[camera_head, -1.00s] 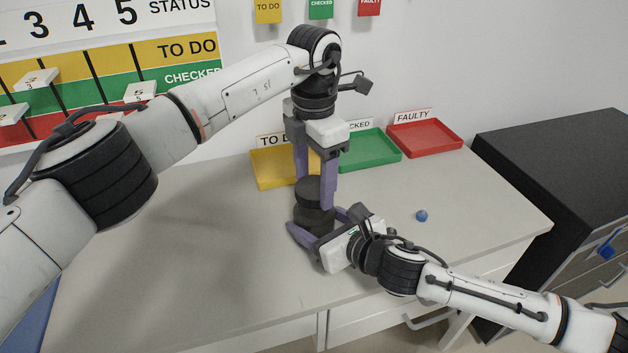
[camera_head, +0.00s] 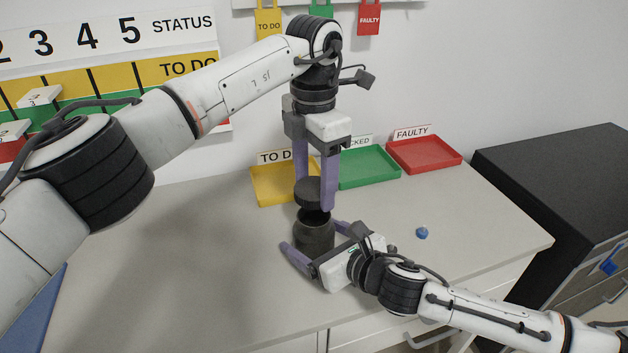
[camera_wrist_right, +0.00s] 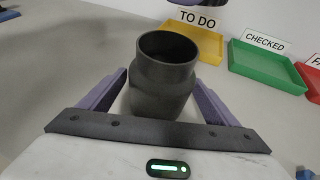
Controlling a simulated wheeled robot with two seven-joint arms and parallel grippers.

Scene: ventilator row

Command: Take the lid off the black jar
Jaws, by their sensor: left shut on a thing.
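The black jar (camera_head: 314,236) stands upright on the table, its dark mouth uncovered. It also shows in the right wrist view (camera_wrist_right: 163,90), open at the top. The round black lid (camera_head: 309,192) is above the jar, with a small gap between them. My left gripper (camera_head: 315,188) points down and is shut on the lid. My right gripper (camera_head: 311,238) is low on the table with its purple fingers on either side of the jar. It looks open, with a gap showing between finger and jar.
Behind the jar are a yellow tray (camera_head: 262,190), a green tray (camera_head: 369,182) and a red tray (camera_head: 458,163). A small blue object (camera_head: 422,233) lies right of the jar. A dark cabinet (camera_head: 560,185) stands at the right. The table's left part is clear.

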